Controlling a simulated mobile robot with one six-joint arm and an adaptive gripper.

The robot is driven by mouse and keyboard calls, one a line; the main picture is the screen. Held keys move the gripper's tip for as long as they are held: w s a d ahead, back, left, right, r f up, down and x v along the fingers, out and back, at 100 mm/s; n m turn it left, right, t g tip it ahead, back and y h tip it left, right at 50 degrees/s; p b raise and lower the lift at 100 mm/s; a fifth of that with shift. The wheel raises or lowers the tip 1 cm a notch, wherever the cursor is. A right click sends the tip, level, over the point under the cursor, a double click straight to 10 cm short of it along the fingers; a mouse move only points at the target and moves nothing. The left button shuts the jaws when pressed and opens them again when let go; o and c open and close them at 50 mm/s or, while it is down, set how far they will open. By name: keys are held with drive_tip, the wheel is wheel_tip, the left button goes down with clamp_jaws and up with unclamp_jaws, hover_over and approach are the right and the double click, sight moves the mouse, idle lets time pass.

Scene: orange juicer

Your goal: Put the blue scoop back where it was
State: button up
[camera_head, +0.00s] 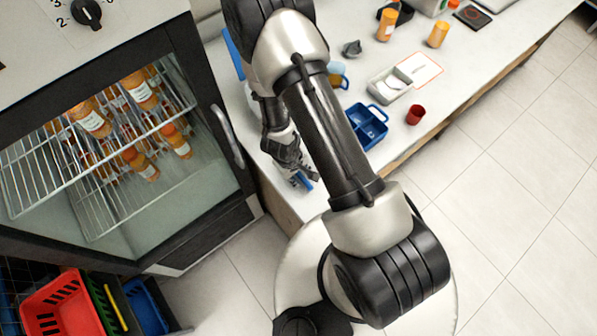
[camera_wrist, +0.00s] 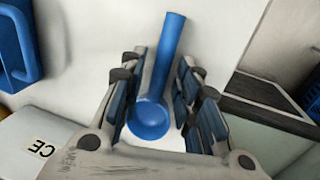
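The blue scoop (camera_wrist: 150,118) lies between the two fingers of my gripper (camera_wrist: 161,62) in the wrist view, its round bowl toward the palm and its handle pointing away past the fingertips. The fingers stand apart, with narrow gaps visible beside the handle; I see no clear contact. In the head view the scoop (camera_head: 303,181) shows as a small blue piece at my gripper (camera_head: 298,170), low over the near left part of the white counter (camera_head: 335,215). My gripper hides part of it there.
A blue divided caddy (camera_head: 366,127), a red cup (camera_head: 415,114) and a grey tray (camera_head: 389,88) stand right of my arm. A glass-door fridge (camera_head: 215,165) with bottles stands at the left. The counter's front edge is close to the scoop.

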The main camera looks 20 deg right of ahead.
drive_tip(key=shift+r, duration=0.1)
drive_tip(key=w+a+r+t+y+p, duration=0.1)
drive_tip(key=a+r+y+p, duration=0.15)
drive_tip(key=r, duration=1.05)
drive_tip(key=w+a+r+m+t+y+p, duration=0.1)
drive_tip(key=a+r+p, duration=0.25)
drive_tip(key=r, duration=0.95)
drive_tip(key=w+a+r+t+y+p, duration=0.1)
drive_tip(key=w+a+r+y+p, duration=0.15)
drive_tip(key=r, duration=1.05)
drive_tip(key=s+d+r+m+h, duration=0.1)
drive_tip(key=s+d+r+h, duration=0.1)
drive_tip(key=s+d+r, duration=0.2)
drive_tip(key=s+d+r+m+h, duration=0.1)
drive_tip(key=s+d+r, duration=0.3)
drive_tip(key=s+r, duration=0.5)
drive_tip(key=s, duration=0.4)
drive_tip(key=shift+s+d+r+m+t+h, duration=0.2)
drive_tip(key=shift+s+r+m+t+h, duration=0.1)
drive_tip(key=shift+r+t+h, duration=0.1)
